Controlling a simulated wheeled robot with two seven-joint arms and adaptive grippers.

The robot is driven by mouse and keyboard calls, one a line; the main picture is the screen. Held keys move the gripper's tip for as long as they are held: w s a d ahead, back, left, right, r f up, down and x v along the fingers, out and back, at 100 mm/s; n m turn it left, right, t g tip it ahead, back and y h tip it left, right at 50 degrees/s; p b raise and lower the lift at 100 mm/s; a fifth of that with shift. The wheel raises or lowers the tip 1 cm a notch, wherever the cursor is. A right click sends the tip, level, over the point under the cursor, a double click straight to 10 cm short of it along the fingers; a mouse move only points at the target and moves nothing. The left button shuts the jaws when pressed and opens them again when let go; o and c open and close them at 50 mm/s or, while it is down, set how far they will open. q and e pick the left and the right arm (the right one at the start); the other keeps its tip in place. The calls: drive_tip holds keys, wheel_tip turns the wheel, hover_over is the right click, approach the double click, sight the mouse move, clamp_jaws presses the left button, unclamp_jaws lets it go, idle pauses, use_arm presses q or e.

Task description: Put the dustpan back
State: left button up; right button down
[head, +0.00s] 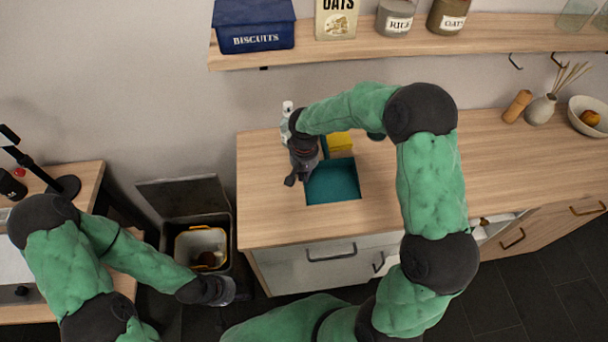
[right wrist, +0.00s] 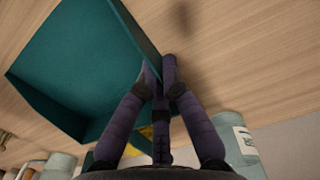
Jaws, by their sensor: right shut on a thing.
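The teal dustpan (head: 347,186) is on or just over the wooden counter, left of its middle. It also shows in the right wrist view (right wrist: 85,60), as a shallow pan with raised walls. My right gripper (head: 296,180) is at its left side. In the right wrist view the fingers (right wrist: 157,78) are shut on the edge of the dustpan wall. My left gripper (head: 238,292) hangs low beside the bin, away from the dustpan; its fingers are too small and dark to read.
A yellow sponge-like block (head: 340,141) and a white bottle (head: 287,112) stand behind the dustpan. An open bin (head: 228,240) is on the floor left of the counter (head: 268,222). A shelf (head: 350,48) with jars runs above.

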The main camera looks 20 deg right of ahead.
drive_tip(key=shift+f, duration=0.2)
drive_tip(key=c, duration=1.4)
unclamp_jaws()
wheel_tip(320, 180, up, 12)
drive_tip(key=p, duration=0.3)
drive_tip(key=shift+r, duration=0.2)
